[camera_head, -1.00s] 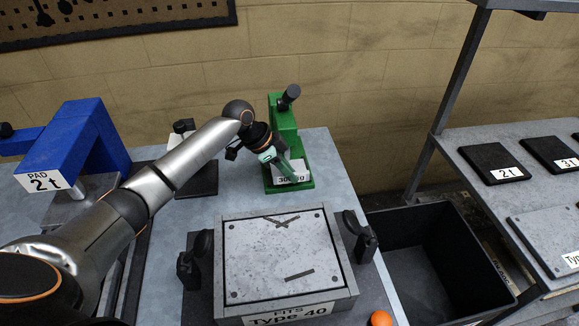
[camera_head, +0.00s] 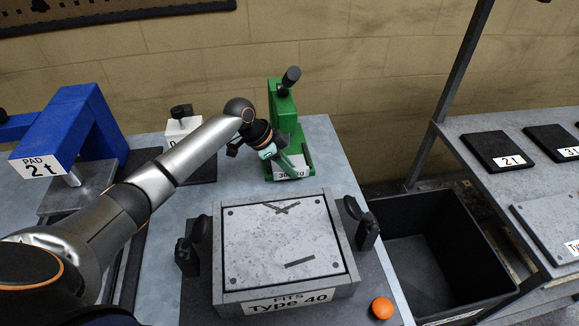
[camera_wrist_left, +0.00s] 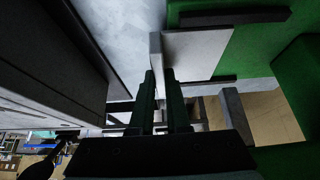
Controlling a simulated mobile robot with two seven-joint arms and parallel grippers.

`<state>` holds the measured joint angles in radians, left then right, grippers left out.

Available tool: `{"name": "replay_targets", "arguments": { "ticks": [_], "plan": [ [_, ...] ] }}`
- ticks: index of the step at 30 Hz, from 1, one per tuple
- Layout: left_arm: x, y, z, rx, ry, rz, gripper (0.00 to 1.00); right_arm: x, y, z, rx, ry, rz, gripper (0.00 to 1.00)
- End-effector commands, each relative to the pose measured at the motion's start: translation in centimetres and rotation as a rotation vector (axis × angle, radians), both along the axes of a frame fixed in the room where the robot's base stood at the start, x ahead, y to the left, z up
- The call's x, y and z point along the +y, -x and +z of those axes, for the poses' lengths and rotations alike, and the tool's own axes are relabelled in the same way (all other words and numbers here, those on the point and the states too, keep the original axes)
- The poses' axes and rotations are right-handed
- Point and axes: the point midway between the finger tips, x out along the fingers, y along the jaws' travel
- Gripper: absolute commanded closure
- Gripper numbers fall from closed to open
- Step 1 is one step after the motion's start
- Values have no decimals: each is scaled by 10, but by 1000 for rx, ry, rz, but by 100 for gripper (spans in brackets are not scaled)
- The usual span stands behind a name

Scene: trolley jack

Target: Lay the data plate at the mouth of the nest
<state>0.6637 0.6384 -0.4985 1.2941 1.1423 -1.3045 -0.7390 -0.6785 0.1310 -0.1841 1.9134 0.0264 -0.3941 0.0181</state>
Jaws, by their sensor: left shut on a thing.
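My left gripper (camera_head: 283,160) is at the low front part of the green press (camera_head: 284,108), at the back of the bench. In the left wrist view its dark fingers (camera_wrist_left: 160,100) are shut on the upright tab of a pale grey plate, the data plate (camera_wrist_left: 193,52). The plate reaches over the press's green bed (camera_wrist_left: 245,45), between two dark rails (camera_wrist_left: 235,17). These rails look like the sides of the nest. I cannot tell whether the plate touches the bed. In the head view the gripper hides most of this spot. My right gripper is not in view.
A grey fixture marked Type 40 (camera_head: 230,297) stands in front, with black clamps (camera_head: 358,222) beside it and an orange knob (camera_head: 382,308). A blue pad press (camera_head: 75,125) is at left. A black bin (camera_head: 390,205) and a shelf (camera_head: 470,123) with dark plates are at right.

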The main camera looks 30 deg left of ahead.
Motion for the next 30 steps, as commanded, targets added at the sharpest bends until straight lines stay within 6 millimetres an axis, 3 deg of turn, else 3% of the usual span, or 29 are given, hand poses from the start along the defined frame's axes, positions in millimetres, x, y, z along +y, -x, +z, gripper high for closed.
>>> {"name": "replay_targets", "arguments": {
  "ticks": [5, 6, 15, 24, 30],
  "plan": [
    [0, 0, -3, 0, 0, 0, 100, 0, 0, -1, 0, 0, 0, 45],
    [0, 0, -3, 0, 0, 0, 85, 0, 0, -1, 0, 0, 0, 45],
    [0, 0, -3, 0, 0, 0, 51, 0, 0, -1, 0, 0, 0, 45],
    [1, 1, -1, 0, 0, 0, 51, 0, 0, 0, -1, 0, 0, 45],
    [13, 9, 23, -3, -3, 0, 51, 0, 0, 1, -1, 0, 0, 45]
  ]
}}
